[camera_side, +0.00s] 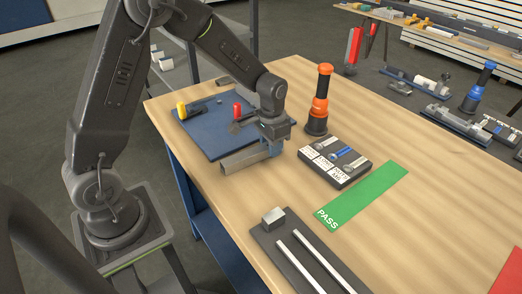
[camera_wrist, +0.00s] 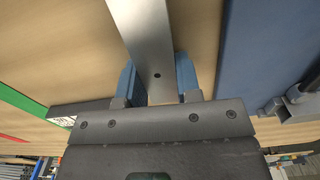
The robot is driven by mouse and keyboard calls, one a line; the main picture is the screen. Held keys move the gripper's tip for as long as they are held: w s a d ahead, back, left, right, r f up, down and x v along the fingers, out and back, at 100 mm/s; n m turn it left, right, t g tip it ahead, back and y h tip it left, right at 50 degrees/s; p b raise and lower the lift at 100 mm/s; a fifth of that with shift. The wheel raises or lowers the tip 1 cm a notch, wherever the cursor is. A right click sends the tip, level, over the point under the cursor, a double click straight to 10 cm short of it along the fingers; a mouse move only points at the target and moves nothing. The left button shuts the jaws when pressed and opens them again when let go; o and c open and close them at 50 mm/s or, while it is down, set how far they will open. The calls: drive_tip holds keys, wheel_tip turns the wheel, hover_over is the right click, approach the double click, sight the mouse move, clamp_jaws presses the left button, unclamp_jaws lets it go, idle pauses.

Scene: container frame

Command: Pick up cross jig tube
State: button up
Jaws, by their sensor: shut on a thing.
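The tube, a grey square metal one with a small dark hole (camera_wrist: 145,35), runs up through the wrist view between my two blue fingers. In the side view the tube (camera_side: 238,162) lies level beside the front edge of the blue jig plate (camera_side: 196,136). My gripper (camera_side: 273,149) points down and is shut on the tube near its right end. In the wrist view my gripper (camera_wrist: 156,76) has a finger on each side of the tube. I cannot tell whether the tube touches the table.
The jig plate carries a yellow clamp (camera_side: 181,110) and a red clamp (camera_side: 237,110). An orange-and-black tool (camera_side: 320,98) stands right of my gripper. A labelled black tray (camera_side: 347,175), a green PASS strip (camera_side: 368,196) and a dark rail fixture (camera_side: 270,238) lie nearer the front right.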

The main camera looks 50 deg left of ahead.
drive_tip(key=shift+r, duration=0.45)
drive_tip(key=r, duration=0.3)
drive_tip(key=shift+s+a+r, duration=0.15)
drive_tip(key=shift+a+r, duration=0.2)
drive_tip(key=s+a+r, duration=0.5)
drive_tip(key=a+r, duration=0.1)
drive_tip(key=a, duration=0.3)
hover_over(229, 97)
wheel_tip(229, 97, down, 2)
drive_tip(key=shift+w+a+f+n, duration=0.1)
drive_tip(key=shift+w+f+n, duration=0.05)
drive_tip(key=shift+f+n, duration=0.15)
drive_tip(key=shift+f, duration=2.55)
drive_tip(key=shift+f, duration=0.95)
